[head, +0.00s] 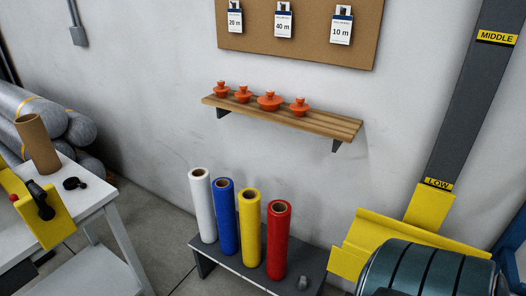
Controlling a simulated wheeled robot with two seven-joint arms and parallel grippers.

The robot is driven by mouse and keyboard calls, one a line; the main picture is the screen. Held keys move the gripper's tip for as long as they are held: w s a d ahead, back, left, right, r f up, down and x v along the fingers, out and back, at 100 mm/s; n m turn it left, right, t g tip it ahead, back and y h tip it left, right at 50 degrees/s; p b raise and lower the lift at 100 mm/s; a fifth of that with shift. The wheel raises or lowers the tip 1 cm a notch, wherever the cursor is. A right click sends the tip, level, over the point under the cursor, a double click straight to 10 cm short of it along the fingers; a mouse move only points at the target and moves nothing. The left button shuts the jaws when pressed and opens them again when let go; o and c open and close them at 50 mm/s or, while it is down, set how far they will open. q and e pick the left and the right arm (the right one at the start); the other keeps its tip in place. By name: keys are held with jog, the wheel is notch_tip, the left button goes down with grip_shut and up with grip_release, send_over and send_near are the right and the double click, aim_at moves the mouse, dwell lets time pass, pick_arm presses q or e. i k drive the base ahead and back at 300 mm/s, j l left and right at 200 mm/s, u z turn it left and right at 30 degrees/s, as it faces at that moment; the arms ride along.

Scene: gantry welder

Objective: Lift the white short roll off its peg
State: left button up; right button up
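The white roll (203,208) stands upright at the left end of a row on a low dark grey bench (226,265). Its hollow core opening faces up, and any peg inside it is hidden. Next to it stand a blue roll (224,212), a yellow roll (249,232) and a red roll (276,242). Neither of my grippers shows in the head view.
A wooden shelf (330,122) with several orange knobbed pieces is on the wall above. A white table (85,205) with a brown cardboard tube (37,143) stands left. A yellow bracket (390,236) and a dark drum (425,272) are right.

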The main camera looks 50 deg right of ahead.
aim_at(199, 178)
jog(key=z, duration=1.35)
